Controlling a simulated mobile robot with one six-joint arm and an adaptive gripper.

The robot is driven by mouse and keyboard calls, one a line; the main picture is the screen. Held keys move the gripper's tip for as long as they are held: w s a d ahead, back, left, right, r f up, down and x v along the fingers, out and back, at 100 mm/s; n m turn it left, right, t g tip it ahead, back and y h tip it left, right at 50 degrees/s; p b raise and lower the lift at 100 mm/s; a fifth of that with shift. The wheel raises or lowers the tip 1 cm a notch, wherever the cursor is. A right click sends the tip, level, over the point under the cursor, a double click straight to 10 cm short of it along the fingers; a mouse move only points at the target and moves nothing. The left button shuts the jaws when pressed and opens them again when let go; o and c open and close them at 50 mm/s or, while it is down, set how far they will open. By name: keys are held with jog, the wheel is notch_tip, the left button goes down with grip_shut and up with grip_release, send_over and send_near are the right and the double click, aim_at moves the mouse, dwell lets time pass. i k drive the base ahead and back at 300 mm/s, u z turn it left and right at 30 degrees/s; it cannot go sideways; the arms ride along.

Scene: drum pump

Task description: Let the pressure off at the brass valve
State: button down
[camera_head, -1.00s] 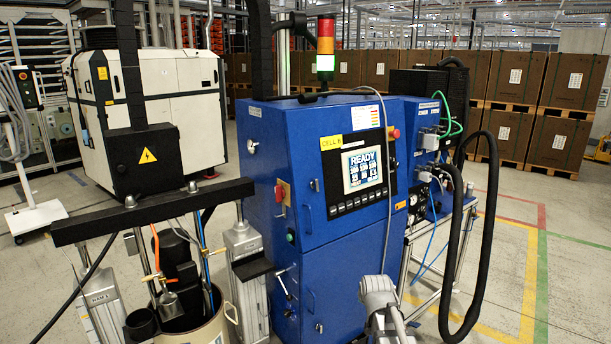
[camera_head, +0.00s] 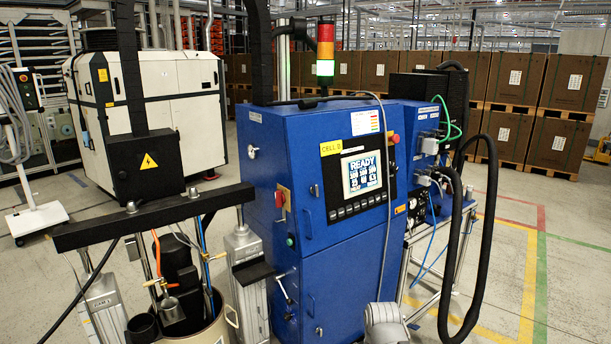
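The blue pump cabinet (camera_head: 345,255) stands in the middle, and its screen (camera_head: 362,173) reads READY. A small lever handle (camera_head: 284,288) sticks out low on the cabinet's left face. I cannot tell whether it belongs to the brass valve. Small orange-brass fittings (camera_head: 155,282) sit on hoses above the open drum (camera_head: 215,333) at lower left. No part is clearly recognisable as the brass valve at this size. A grey rounded link of my arm shows at the bottom edge, in front of the cabinet. My gripper is out of view.
A black crossbeam (camera_head: 150,216) on metal posts spans above the drum. A red switch (camera_head: 281,197) is on the cabinet's left face. A thick black hose (camera_head: 484,230) loops out at right. The floor at far right is clear, with painted lines.

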aim_at(162, 277)
jog(key=k, duration=1.35)
jog(key=u, duration=0.25)
jog(key=i, duration=1.15)
jog(key=u, duration=0.7)
jog(key=i, duration=0.8)
jog(key=u, duration=0.25)
